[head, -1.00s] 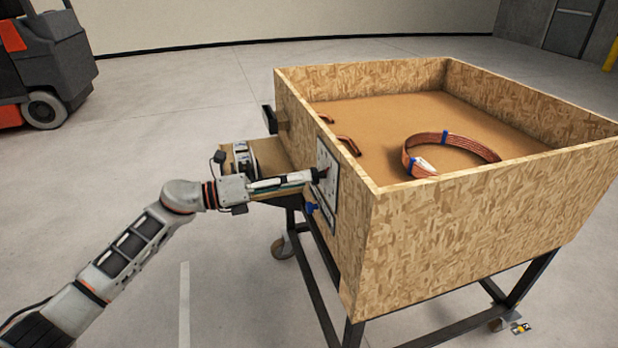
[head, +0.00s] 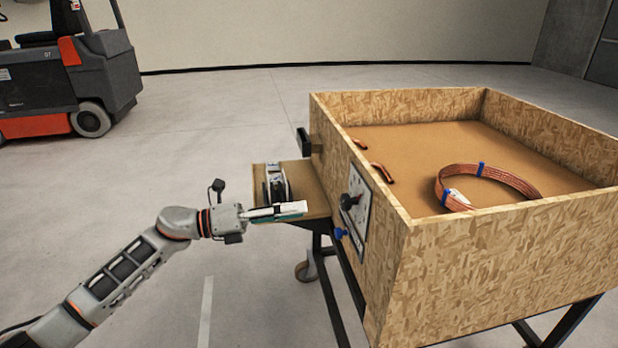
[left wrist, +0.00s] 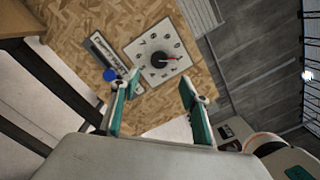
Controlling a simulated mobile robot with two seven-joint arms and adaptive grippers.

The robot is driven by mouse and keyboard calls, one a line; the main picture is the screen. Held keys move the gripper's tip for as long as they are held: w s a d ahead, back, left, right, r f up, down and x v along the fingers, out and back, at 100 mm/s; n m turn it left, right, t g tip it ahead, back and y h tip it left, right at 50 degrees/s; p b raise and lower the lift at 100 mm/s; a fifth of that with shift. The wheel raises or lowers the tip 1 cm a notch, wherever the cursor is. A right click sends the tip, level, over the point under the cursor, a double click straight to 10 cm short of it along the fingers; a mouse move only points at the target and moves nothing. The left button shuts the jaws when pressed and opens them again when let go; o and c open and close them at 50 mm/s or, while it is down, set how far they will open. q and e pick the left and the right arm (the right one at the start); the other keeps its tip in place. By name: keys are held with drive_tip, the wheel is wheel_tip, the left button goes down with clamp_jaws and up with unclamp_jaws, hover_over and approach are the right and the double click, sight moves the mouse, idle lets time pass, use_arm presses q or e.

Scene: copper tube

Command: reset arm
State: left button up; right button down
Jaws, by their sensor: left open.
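My left gripper (head: 282,212) reaches in from the left in the head view, beside the small side shelf (head: 312,182) of the wooden crate. In the left wrist view its two teal-padded fingers (left wrist: 155,106) stand apart with nothing between them. Beyond the fingertips is the crate's side wall with a white dial plate (left wrist: 145,45) and a dark round knob with a red pointer (left wrist: 158,60). The knob (head: 349,201) also shows in the head view, apart from the gripper. My right gripper is not in view.
The open wooden crate (head: 500,246) on a wheeled black frame holds a copper coil (head: 512,179) and short bent copper pieces (head: 382,172). A roll-like device (head: 273,185) stands on the side shelf. A forklift (head: 75,75) stands at the back left.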

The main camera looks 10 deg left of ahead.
use_arm(q)
drive_tip(key=s+a+f+m+t+y+p, duration=0.1)
drive_tip(key=s+a+f+m+y, duration=0.2)
drive_tip(key=s+f+m, duration=0.7)
drive_tip(key=s+a+f+m+t+y+p, duration=0.2)
drive_tip(key=s+f+m+y, duration=0.5)
drive_tip(key=s+f+m, duration=0.4)
drive_tip(key=s+a+f+m+t+y+p, duration=0.1)
drive_tip(key=s+a+f+m+y, duration=0.3)
drive_tip(key=s+f+m, duration=0.6)
drive_tip(key=f+m, duration=0.1)
drive_tip(key=m, duration=0.3)
drive_tip(key=shift+s+f+t+y, duration=0.25)
drive_tip(key=shift+s+t+y, duration=0.05)
drive_tip(key=shift+s+y, duration=0.1)
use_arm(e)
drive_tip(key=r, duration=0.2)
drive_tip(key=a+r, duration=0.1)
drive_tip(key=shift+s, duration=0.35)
